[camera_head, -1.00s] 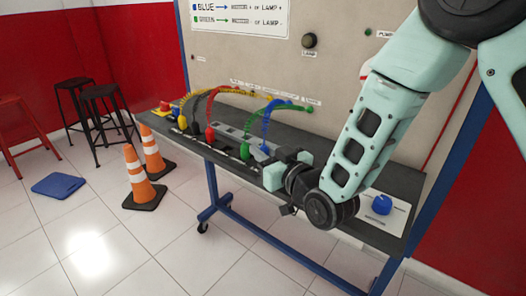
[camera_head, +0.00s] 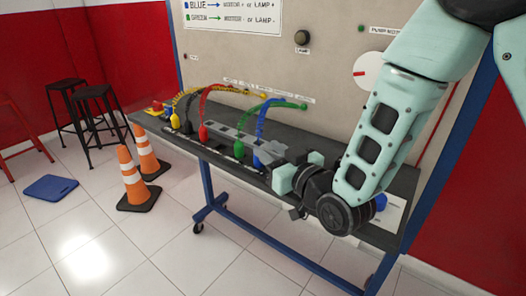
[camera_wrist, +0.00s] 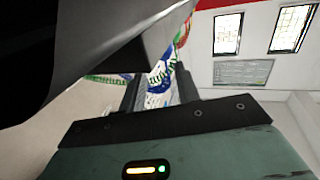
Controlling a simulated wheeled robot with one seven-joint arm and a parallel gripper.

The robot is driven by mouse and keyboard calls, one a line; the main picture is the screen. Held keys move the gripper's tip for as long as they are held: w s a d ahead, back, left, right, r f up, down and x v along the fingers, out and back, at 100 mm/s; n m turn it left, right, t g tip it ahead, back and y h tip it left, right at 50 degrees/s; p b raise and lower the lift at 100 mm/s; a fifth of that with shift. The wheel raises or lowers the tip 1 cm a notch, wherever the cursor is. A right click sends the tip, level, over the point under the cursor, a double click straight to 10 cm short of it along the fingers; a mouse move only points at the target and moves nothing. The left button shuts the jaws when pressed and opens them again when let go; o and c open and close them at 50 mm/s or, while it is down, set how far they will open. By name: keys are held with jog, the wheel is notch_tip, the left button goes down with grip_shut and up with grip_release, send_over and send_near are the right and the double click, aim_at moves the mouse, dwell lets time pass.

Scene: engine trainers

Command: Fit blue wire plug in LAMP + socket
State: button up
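The blue plug (camera_head: 257,160) hangs at the lower front end of the blue wire (camera_head: 262,122), above the dark bench. The wire's other end goes to the panel. My gripper (camera_head: 270,153) is low over the bench, immediately right of the blue plug, pointing left. In the wrist view its two dark fingers (camera_wrist: 158,92) stand apart, with the blue wire (camera_wrist: 159,74) showing beyond and between them. I see no grip on the plug. The LAMP + socket cannot be told apart; small labels (camera_head: 300,98) on the panel are unreadable.
Green (camera_head: 239,149), red (camera_head: 203,132) and yellow-wired plugs stand to the left along the bench (camera_head: 345,222). The panel carries a lamp (camera_head: 302,37) and a wiring sign (camera_head: 232,14). Orange cones (camera_head: 133,180) and stools (camera_head: 95,105) stand on the floor at left.

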jog(key=shift+s+d+r, duration=0.1)
jog(key=shift+s+d, duration=0.15)
jog(key=shift+d, duration=0.25)
jog(key=shift+s+a+r+p, duration=0.1)
jog(key=shift+r+p, duration=0.7)
jog(key=shift+r, duration=0.5)
jog(key=shift+s+a+r+p, duration=0.1)
jog(key=shift+r+p, duration=0.7)
jog(key=shift+r, duration=0.5)
jog(key=o, duration=0.6)
jog(key=shift+f, duration=0.1)
